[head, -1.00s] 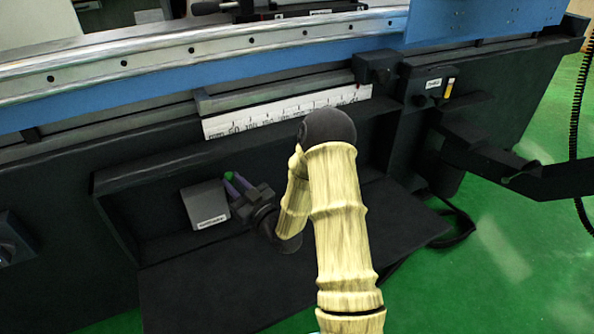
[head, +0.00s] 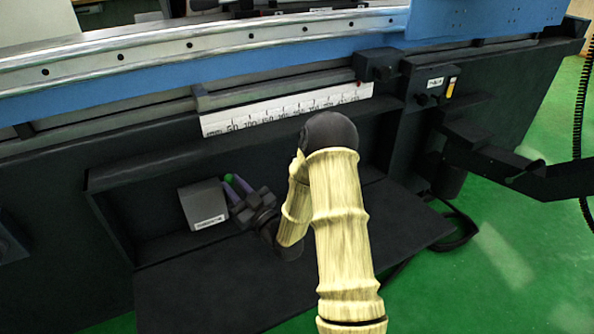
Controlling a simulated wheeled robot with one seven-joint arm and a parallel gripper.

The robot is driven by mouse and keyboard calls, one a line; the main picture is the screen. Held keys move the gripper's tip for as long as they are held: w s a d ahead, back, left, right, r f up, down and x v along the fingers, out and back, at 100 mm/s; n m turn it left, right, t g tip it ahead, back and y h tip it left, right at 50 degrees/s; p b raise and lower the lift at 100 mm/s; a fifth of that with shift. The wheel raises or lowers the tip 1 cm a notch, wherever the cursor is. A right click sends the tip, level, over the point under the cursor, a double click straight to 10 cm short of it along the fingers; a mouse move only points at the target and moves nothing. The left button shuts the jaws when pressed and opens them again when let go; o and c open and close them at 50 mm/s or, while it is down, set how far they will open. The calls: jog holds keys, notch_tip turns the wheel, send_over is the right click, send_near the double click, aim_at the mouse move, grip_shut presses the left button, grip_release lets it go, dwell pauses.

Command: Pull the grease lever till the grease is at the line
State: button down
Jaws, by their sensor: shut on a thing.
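The grease lever shows only as a small green tip (head: 230,178) beside the upper right corner of a dark grey box (head: 202,203) with a white label. My gripper (head: 237,184), with purple fingers, is shut on the lever at this tip. The fingers and wrist hide the rest of the lever. A small upright yellow and white strip (head: 451,87), possibly the grease gauge, sits at right by a label. Its line and exact level are too small to read.
The box sits in a dark recess of the grinder with a flat dark shelf (head: 225,290) in front. A white ruler scale (head: 287,110) runs above. A dark jointed bracket (head: 510,170) sticks out at right over green floor (head: 470,285).

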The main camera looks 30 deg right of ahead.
jog(key=shift+s+f+b, duration=0.3)
jog(key=shift+b, duration=0.5)
jog(key=shift+s+y, duration=0.1)
jog(key=shift+y, duration=0.2)
jog(key=shift+s+f+t+b, duration=0.15)
jog(key=shift+t+b, duration=0.15)
jog(key=shift+b, duration=0.35)
jog(key=c, duration=1.2)
grip_release()
jog(key=shift+c, duration=0.2)
jog(key=v, duration=0.7)
jog(key=shift+s, duration=0.25)
jog(key=shift+n, duration=0.3)
